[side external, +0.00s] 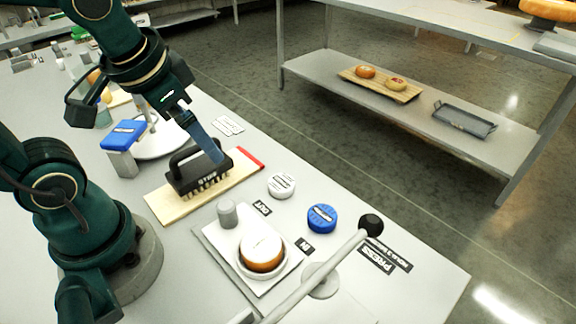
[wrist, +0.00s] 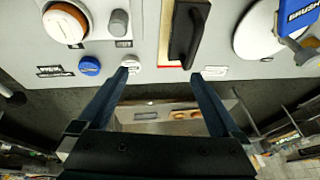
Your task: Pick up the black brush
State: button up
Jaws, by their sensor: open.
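The black brush (side external: 197,174) lies bristles down on a pale wooden board (side external: 165,208) with a red end, its raised handle facing up. In the wrist view the brush (wrist: 185,34) is at the top, right of centre. My gripper (side external: 215,157) is above the brush's right end in the side view. In the wrist view my gripper (wrist: 162,75) is open and empty, its blue fingers wide apart. The brush is ahead of the tips there, nearer the right finger. In the side view one finger overlaps the brush's end; I cannot tell if they touch.
A blue-topped block (side external: 125,135) and a white round plate (side external: 160,142) stand behind the board. A white puck (side external: 281,185), a blue puck (side external: 321,218) and a press with a cheese wheel (side external: 262,251) are in front. A lever with a black knob (side external: 371,225) sticks up.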

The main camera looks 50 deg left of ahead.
aim_at(194, 169)
jog(key=a+f+g, duration=0.1)
jog(key=f, duration=0.1)
jog(key=a+f+g, duration=0.1)
jog(key=a+f, duration=0.1)
jog(key=w+a+f+g+y, duration=0.1)
jog(key=a+f, duration=0.1)
jog(key=shift+g, duration=0.4)
jog(key=shift+s+a+f+n, duration=0.2)
jog(key=shift+f+n, duration=0.1)
jog(key=shift+f, duration=0.2)
jog(key=shift+x, duration=2.3)
jog(key=shift+s, duration=0.1)
jog(key=c, duration=1.5)
jog(key=shift+r, duration=0.1)
